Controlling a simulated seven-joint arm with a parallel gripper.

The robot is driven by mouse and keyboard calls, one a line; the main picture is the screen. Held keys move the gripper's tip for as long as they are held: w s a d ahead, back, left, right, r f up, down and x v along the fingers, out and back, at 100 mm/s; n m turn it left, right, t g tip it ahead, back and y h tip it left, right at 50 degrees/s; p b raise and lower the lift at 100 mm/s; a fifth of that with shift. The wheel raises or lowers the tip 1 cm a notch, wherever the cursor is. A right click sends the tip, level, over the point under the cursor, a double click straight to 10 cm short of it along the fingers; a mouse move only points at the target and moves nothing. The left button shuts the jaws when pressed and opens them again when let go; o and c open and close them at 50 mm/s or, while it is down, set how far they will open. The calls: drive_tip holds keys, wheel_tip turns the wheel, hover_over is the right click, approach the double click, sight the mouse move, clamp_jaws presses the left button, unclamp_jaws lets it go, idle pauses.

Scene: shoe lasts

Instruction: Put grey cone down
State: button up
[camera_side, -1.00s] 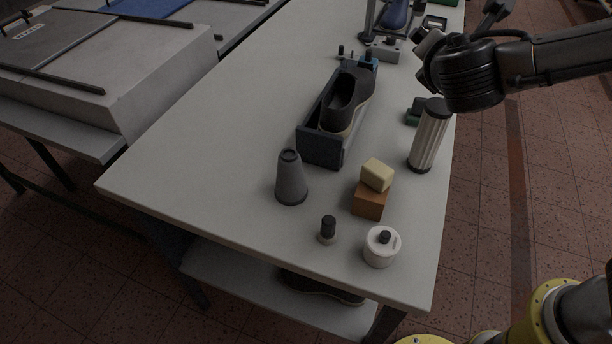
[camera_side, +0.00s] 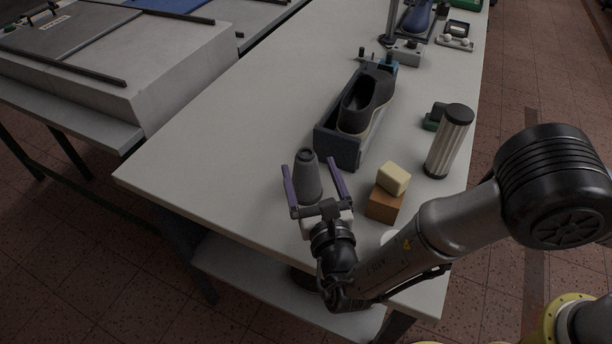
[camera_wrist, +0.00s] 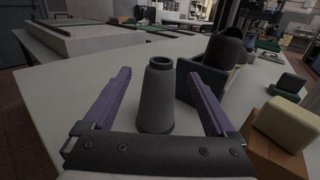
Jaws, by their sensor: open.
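The grey cone (camera_side: 307,177) stands upright on the pale table, narrow end up, and it also shows in the wrist view (camera_wrist: 158,97). My gripper (camera_side: 311,168) is open, with one purple finger on each side of the cone. In the wrist view my gripper (camera_wrist: 155,78) shows a gap between the cone and each finger. The cone's lower near side is partly hidden by my gripper in the side view.
A cream block (camera_side: 393,179) rests on an orange-brown block (camera_side: 384,205) right of my gripper. Behind stands a dark open box (camera_side: 337,147) with a dark shoe (camera_side: 366,101) in it. A ribbed cylinder (camera_side: 449,142) stands at the right. The table's left part is clear.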

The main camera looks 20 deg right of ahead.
sight(304, 153)
drive_tip(key=w, duration=0.4)
drive_tip(key=w+d, duration=0.1)
drive_tip(key=w, duration=0.2)
drive_tip(key=shift+a, duration=0.1)
clamp_jaws()
idle(0.3)
drive_tip(key=shift+r, duration=0.1)
